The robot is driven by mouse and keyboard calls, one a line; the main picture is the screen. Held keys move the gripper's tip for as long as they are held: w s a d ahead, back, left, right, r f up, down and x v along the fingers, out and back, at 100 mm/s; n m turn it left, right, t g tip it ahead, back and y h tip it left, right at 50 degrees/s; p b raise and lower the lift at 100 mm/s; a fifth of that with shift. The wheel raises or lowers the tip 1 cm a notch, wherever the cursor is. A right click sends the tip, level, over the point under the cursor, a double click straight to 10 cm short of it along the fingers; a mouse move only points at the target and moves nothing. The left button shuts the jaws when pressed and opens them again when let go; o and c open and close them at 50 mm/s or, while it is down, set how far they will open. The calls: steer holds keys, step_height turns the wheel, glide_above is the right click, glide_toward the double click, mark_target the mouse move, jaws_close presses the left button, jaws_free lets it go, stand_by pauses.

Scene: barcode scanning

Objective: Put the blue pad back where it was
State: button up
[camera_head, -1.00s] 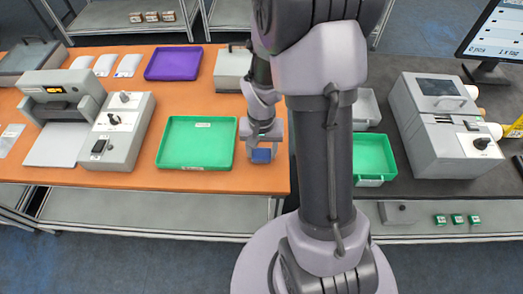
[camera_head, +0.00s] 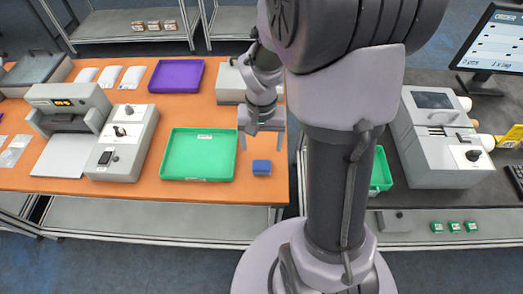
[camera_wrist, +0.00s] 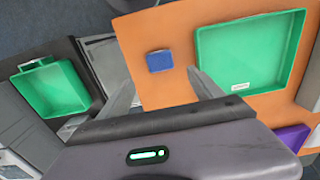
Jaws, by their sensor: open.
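The blue pad (camera_head: 261,167) lies on the orange table to the right of the large green tray (camera_head: 172,176), near the front edge. It also shows in the wrist view (camera_wrist: 159,61), apart from the tray. My gripper (camera_head: 261,143) is open and empty above and behind the pad. In the wrist view its two fingers (camera_wrist: 162,80) stand spread apart, with the pad beyond their tips. Nothing is between the fingers.
A purple tray (camera_head: 175,75) and a grey device with knobs (camera_head: 123,135) stand on the orange table (camera_head: 154,187). A smaller green bin (camera_head: 381,172) and a grey machine (camera_head: 437,135) stand on the dark table to the right. My arm hides part of the scene.

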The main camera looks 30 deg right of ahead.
steer(key=s+a+r+t, duration=0.2)
steer(key=a+r, duration=0.4)
steer(key=r, duration=0.5)
steer(key=s+a+r+n+t+y, duration=0.2)
steer(key=s+a+r+t, duration=0.1)
steer(key=s+a+r, duration=0.5)
steer(key=shift+s+a+t, duration=0.25)
steer(key=shift+s+t, duration=0.15)
steer(key=shift+s, duration=0.2)
step_height(320, 180, down, 9)
steer(key=b, duration=0.8)
steer(key=shift+r, duration=0.2)
